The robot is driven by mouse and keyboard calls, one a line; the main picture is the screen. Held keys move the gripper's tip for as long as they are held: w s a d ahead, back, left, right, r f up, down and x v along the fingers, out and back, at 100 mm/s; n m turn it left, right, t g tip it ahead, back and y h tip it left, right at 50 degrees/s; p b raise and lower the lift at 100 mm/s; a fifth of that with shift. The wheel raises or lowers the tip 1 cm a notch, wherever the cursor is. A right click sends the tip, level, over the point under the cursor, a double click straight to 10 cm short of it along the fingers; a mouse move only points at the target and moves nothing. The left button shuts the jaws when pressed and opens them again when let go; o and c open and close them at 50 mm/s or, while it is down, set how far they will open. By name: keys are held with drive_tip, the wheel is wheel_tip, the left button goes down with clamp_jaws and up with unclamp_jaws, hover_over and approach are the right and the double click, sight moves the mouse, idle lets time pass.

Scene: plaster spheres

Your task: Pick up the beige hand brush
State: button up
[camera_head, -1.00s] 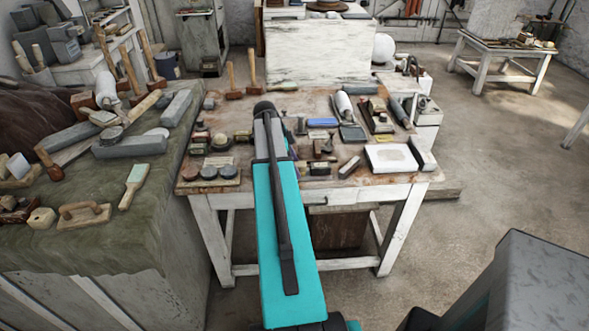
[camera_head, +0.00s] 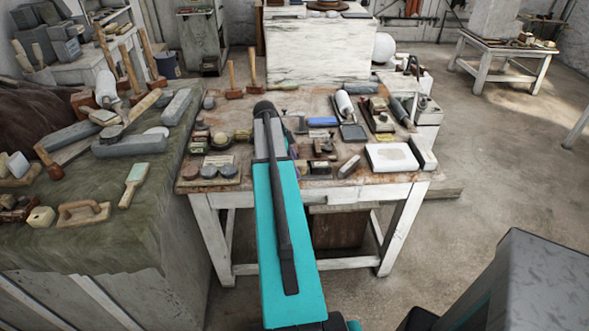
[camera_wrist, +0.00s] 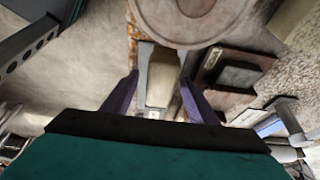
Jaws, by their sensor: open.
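In the wrist view, a beige, narrow, block-like thing (camera_wrist: 161,78) lies between my fingers. It seems to be the hand brush, but its bristles cannot be made out. My gripper (camera_wrist: 159,84) is open, with one purple finger on either side of it. Whether the fingers touch it cannot be told. In the head view, my arm covers most of my gripper and that part of the worktable (camera_head: 330,182). Another brush, with a wooden handle and pale head (camera_head: 136,181), lies on the green cloth at left.
A large round disc (camera_wrist: 190,14) is close to the fingers in the wrist view. A dark square block on a brown board (camera_wrist: 236,76) lies to the right. The worktable is crowded with tools, several tins and a white slab (camera_head: 391,157). Open floor lies to the right.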

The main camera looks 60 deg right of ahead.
idle(0.3)
drive_tip(key=c, duration=1.2)
drive_tip(key=shift+o, duration=0.2)
drive_tip(key=shift+r, duration=0.1)
drive_tip(key=shift+r, duration=0.15)
drive_tip(key=shift+r+b, duration=1.25)
drive_tip(key=shift+r, duration=3.75)
